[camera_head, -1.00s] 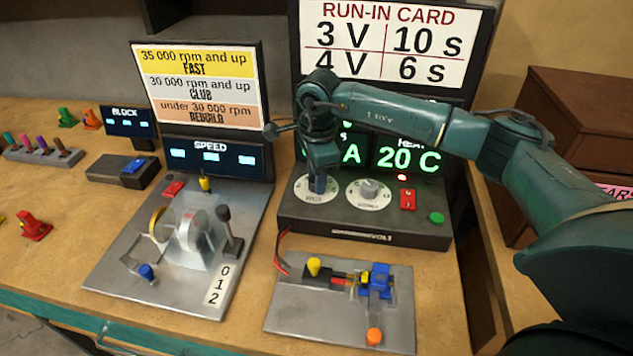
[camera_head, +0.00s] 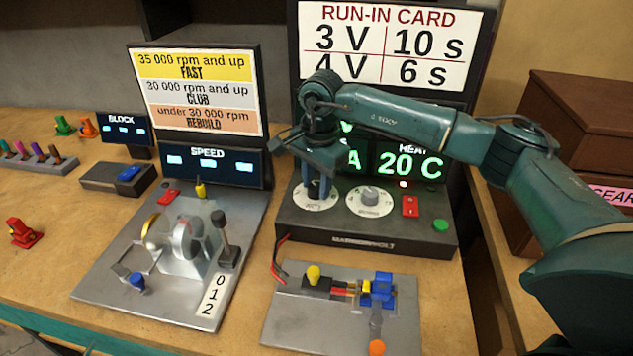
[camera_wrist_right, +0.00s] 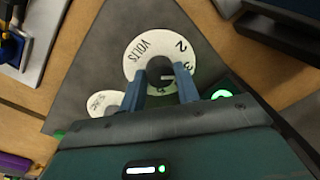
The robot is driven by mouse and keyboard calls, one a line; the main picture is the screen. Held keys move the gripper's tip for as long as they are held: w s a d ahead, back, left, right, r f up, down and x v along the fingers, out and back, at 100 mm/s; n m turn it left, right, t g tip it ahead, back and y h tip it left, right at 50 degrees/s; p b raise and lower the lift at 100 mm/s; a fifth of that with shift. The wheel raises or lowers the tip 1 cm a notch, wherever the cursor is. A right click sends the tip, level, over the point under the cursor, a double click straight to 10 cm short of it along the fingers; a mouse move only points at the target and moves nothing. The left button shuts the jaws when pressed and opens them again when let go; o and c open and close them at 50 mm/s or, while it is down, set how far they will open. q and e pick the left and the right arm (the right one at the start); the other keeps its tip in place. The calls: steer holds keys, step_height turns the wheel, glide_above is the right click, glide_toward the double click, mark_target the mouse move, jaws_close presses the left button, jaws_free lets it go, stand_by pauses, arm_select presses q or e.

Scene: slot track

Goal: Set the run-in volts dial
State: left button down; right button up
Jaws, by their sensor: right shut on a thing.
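The volts dial (camera_head: 316,203) is a white disc on the left of the dark power supply's top. It also shows in the right wrist view (camera_wrist_right: 145,55), with "VOLTS" and several numbers printed on it. My right gripper (camera_head: 314,190) reaches down from above and is shut on the dial's knob; in the right wrist view its two blue fingers (camera_wrist_right: 166,82) stand either side of the dial's middle. The knob is mostly hidden by the fingers, and I cannot tell its exact setting. My left gripper is not in view.
A second dial (camera_head: 369,202) sits just right, with a red switch (camera_head: 410,206) and green button (camera_head: 440,225) beyond. The run-in card (camera_head: 390,45) stands behind, listing 3 V 10 s and 4 V 6 s. My right arm hides part of the display (camera_head: 405,162). A motor plate (camera_head: 290,325) lies in front.

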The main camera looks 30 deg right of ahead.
steer(key=o, duration=1)
steer(key=shift+c, duration=0.2)
steer(key=shift+r, duration=0.1)
step_height(320, 180, up, 13)
steer(key=shift+s+d, duration=0.15)
steer(key=shift+s, duration=0.25)
